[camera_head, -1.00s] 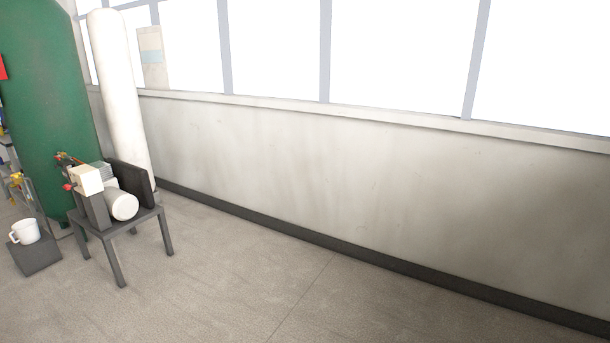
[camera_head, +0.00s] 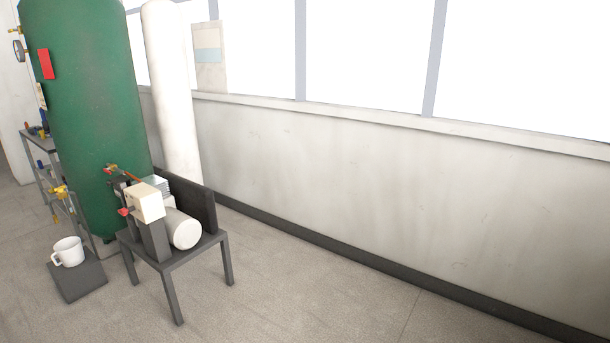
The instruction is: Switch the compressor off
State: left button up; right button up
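The compressor (camera_head: 183,229) stands on a dark grey four-legged stand (camera_head: 195,254) left of centre, in front of the wall. It has a white cylindrical motor and a cream box (camera_head: 146,201) at its front left. A small red part (camera_head: 124,211) sticks out on the left side of the box; I cannot tell if it is a switch or a valve handle. A large green tank (camera_head: 92,110) stands behind it to the left. Neither of my grippers is in view.
A white mug (camera_head: 68,252) sits on a low dark block (camera_head: 79,278) left of the stand. A white column (camera_head: 172,95) stands behind the tank. A grey rack (camera_head: 45,170) is at far left. The floor to the right is clear along the wall.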

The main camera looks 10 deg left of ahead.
aim_at(123, 212)
jog(key=i+j+u, duration=0.1)
jog(key=i+j, duration=0.45)
jog(key=i+j+u, duration=0.1)
jog(key=i+j, duration=0.45)
jog(key=i, duration=0.15)
jog(key=i+j+u, duration=0.1)
jog(key=i+j, duration=0.35)
jog(key=i, duration=0.2)
